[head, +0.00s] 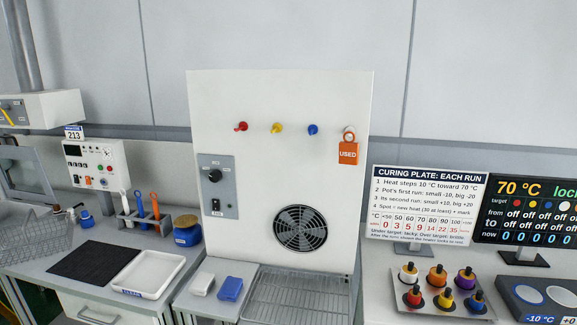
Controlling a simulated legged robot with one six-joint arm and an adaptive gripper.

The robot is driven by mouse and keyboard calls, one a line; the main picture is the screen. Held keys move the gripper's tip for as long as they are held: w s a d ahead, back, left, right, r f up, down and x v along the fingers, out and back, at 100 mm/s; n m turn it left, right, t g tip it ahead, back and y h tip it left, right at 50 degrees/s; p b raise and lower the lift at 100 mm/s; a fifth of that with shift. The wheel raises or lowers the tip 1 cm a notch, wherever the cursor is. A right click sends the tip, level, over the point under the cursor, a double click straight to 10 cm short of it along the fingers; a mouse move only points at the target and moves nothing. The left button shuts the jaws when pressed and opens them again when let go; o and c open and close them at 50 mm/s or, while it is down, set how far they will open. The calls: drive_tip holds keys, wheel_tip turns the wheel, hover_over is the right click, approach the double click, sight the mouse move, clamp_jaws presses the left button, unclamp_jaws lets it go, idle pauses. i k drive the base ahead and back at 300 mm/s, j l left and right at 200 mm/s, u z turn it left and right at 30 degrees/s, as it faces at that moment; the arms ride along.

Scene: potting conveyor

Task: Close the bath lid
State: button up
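No part is labelled as the bath lid. At the far left a grey-framed glazed panel (24,172) stands tilted up behind a wire mesh basket (38,235). It may be the raised bath lid, but the left picture edge cuts it off and I cannot be sure. A white control box (97,164) with a display and knobs stands just right of it, under a tag reading 213. My gripper is not in view.
A tool rack (145,222), black mat (92,262) and white tray (146,272) are on the left bench. A tall white cabinet (270,110) with a fan grille stands mid-picture. Right are a rules sign (425,205), coloured-cap bottles (440,295) and a dark display (525,212).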

sight(30, 153)
drive_tip(key=u, duration=1.7)
drive_tip(key=i+j+u, duration=0.6)
drive_tip(key=i, duration=0.25)
drive_tip(key=i+j+u, duration=0.1)
drive_tip(key=i+u, duration=0.25)
drive_tip(key=i, duration=1.05)
drive_tip(key=i+z, duration=0.3)
drive_tip(key=i, duration=0.45)
drive_tip(key=i+j+z, duration=0.3)
drive_tip(key=i, duration=0.4)
drive_tip(key=l, duration=0.1)
